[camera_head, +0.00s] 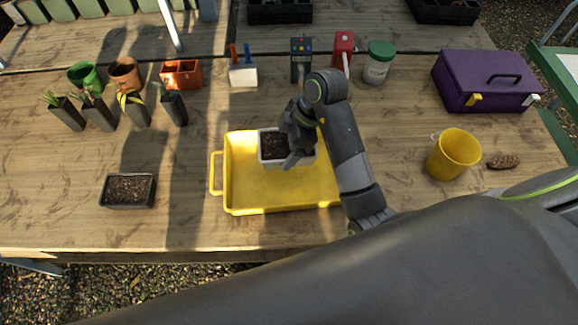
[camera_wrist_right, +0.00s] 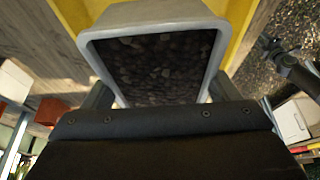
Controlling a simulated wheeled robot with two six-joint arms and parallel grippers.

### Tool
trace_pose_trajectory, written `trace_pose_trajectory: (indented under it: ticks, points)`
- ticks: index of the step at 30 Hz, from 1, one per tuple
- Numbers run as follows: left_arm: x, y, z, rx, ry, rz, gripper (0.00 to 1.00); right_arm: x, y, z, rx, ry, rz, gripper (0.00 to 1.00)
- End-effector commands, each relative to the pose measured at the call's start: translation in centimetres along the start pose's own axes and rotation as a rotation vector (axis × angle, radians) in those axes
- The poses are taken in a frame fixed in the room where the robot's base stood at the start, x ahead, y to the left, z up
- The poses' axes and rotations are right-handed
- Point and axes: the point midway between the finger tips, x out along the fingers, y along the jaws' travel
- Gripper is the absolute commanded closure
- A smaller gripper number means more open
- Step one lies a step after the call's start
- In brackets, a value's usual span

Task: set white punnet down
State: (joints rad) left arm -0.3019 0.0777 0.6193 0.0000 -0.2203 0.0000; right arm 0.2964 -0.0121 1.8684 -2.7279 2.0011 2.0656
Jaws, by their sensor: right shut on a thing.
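The white punnet (camera_head: 270,158), filled with dark soil, is at the back of the yellow tray (camera_head: 280,196) in the head view. My right gripper (camera_head: 299,150) is shut on its right side. In the right wrist view the white punnet (camera_wrist_right: 153,14) fills the upper middle, with the gripper fingers (camera_wrist_right: 158,98) on either side of it. I cannot tell whether the punnet touches the tray floor. The front of the tray is bare. My left gripper is not in view.
A black punnet (camera_head: 128,190) with soil stands left of the tray. Several potted plants (camera_head: 135,108) stand behind it. A yellow bucket (camera_head: 455,152), a purple toolbox (camera_head: 488,82) and a brown cone-like thing (camera_head: 503,162) are at the right.

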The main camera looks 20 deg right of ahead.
Motion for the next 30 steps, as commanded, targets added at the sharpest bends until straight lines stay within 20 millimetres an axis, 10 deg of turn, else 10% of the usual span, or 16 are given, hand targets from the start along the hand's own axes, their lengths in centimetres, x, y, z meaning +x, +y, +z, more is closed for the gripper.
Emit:
trace_pose_trajectory:
  ticks: [18,30]
  points:
    - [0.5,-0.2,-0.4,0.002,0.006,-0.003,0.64,8.1,-0.1,3.4,0.000,-0.001,-0.005,0.48]
    - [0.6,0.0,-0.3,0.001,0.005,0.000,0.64,8.8,0.0,3.7,-0.001,-0.001,-0.002,0.48]
